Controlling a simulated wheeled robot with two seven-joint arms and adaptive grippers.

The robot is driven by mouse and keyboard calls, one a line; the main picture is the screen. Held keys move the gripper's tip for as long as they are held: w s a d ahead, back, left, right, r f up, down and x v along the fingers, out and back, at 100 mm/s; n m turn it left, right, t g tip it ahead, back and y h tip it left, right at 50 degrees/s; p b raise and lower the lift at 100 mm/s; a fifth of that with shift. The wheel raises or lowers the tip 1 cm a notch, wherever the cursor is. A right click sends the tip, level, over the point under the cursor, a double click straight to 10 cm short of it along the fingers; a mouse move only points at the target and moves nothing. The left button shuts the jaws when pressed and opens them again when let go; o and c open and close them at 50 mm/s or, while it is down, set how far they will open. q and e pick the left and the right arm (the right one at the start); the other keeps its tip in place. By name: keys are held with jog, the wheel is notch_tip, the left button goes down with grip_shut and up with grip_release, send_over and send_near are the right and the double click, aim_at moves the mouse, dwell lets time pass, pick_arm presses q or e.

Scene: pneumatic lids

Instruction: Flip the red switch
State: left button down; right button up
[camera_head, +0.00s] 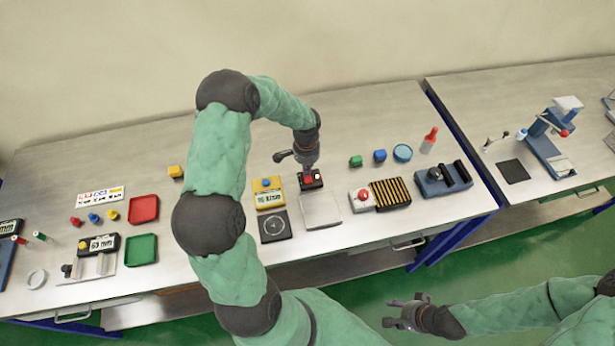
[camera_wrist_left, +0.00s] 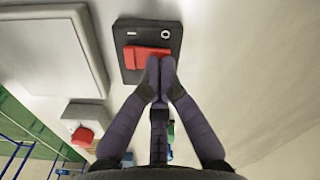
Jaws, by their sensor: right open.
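The red switch (camera_wrist_left: 142,56) is a red rocker set in a dark plate (camera_wrist_left: 170,38) marked with I and O. In the head view the red switch (camera_head: 307,180) is small, on a black block in the middle of the bench, partly hidden by my left gripper (camera_head: 307,168). In the left wrist view the fingertips of my left gripper (camera_wrist_left: 160,62) are together, over or against the right part of the rocker. I cannot tell whether they touch it. My right gripper (camera_head: 402,313) is open and empty, in front of the bench over the green floor.
A grey square plate (camera_head: 320,210) lies just in front of the switch. A yellow device (camera_head: 269,199) stands to its left, and a white box with a red button (camera_head: 361,199) to the right. Red (camera_head: 143,209) and green (camera_head: 141,250) trays lie further left.

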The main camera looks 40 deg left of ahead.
pick_arm(q)
jog(key=shift+f, duration=0.25)
jog(key=shift+r, duration=0.1)
jog(key=shift+r+p, duration=2.05)
jog(key=shift+r, duration=1.4)
